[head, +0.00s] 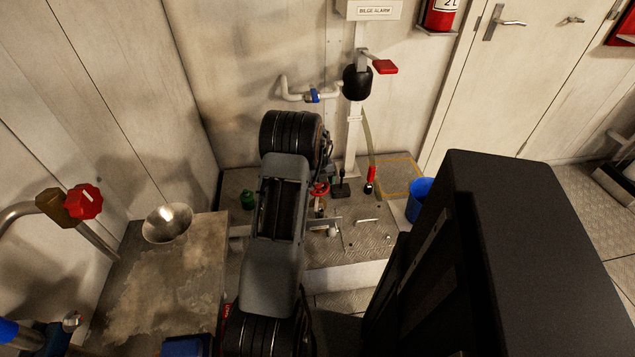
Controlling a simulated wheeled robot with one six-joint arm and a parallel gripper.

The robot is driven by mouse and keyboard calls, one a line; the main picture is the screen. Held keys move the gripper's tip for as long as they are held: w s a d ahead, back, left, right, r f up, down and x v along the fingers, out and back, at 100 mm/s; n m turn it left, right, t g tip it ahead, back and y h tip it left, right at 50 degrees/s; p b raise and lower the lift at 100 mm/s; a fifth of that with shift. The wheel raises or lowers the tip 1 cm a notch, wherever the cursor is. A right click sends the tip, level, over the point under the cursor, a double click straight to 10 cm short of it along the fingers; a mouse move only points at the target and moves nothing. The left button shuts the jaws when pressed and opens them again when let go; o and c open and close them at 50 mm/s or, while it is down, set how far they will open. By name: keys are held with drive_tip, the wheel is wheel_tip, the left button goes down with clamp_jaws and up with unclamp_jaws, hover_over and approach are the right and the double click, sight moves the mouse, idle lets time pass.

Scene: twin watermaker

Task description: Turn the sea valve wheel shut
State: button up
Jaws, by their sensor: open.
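A small red wheel (320,189) stands low over the raised floor plate, just right of my arm and partly hidden by it. A second red wheel (83,201) sits on a brass valve body (57,206) on a pipe at the left. I cannot tell from the picture which one is the sea valve wheel. My arm reaches forward across the middle. Dark parts (328,152) showing past its far joint, above the small red wheel, may belong to my gripper. Its fingertips are hidden or too small to make out, and I see no contact with either wheel.
A metal counter (190,275) with a bowl (168,223) is at the left. A white post with a black ball-shaped part (357,82) and red lever (385,67) stands behind the plate. A blue bucket (420,197) is at the right. A green object (248,199) stands left of my arm.

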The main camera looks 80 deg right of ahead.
sight(317, 185)
wheel_tip(317, 185, up, 14)
drive_tip(key=p, duration=0.2)
drive_tip(key=shift+f, duration=0.15)
idle(0.7)
